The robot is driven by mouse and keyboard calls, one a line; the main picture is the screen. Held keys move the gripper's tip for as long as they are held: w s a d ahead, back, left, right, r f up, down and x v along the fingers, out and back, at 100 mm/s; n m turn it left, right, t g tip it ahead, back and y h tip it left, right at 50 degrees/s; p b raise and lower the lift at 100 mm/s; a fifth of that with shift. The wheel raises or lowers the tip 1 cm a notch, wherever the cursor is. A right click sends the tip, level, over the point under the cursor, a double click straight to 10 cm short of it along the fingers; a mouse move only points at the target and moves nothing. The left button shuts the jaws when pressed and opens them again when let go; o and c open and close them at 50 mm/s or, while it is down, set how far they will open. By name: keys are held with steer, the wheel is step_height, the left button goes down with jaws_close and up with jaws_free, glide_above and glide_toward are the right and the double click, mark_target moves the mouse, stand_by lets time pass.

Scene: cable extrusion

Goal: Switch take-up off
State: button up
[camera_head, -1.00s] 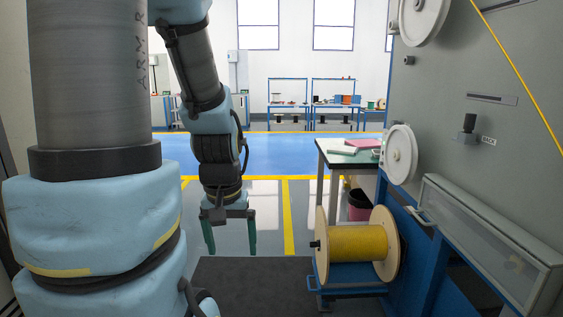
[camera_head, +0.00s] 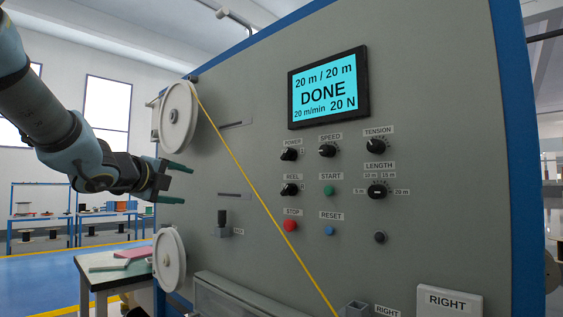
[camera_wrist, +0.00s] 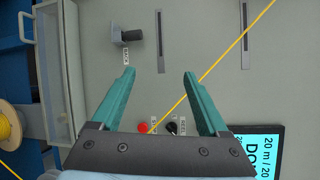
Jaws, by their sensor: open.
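The grey control panel (camera_head: 255,150) fills most of the head view. Its display (camera_head: 328,87) reads "20 m / 20 m DONE". The black REEL knob (camera_head: 290,189) sits below the POWER knob (camera_head: 289,154) and above the red STOP button (camera_head: 291,226). No label in view reads take-up. My gripper (camera_head: 178,184) is open and empty, left of these controls and apart from the panel.
A yellow cable (camera_head: 250,162) crosses the panel diagonally from the upper white pulley (camera_head: 179,116). A lower pulley (camera_head: 169,259) and a protruding black-topped lever (camera_head: 223,222) are near my gripper. In the wrist view a yellow spool (camera_wrist: 8,127) is at the left.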

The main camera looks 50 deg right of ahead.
mark_target(284, 154)
steer(key=s+d+r+m+g+h, duration=0.2)
steer(key=s+d+r+m+g, duration=0.2)
steer(key=s+m, duration=0.25)
steer(key=s+d+r+m+g+h, duration=0.1)
steer(key=s+d+r+m+g, duration=0.35)
steer(key=s, duration=0.35)
steer(key=shift+m+t, duration=0.45)
steer(key=shift+m, duration=0.05)
steer(key=d+p, duration=0.1)
steer(key=d, duration=0.6)
steer(key=s+d+p, duration=0.1)
steer(key=d, duration=0.2)
steer(key=shift+d+f+p, duration=0.3)
steer(key=shift+f, duration=0.1)
jaws_close()
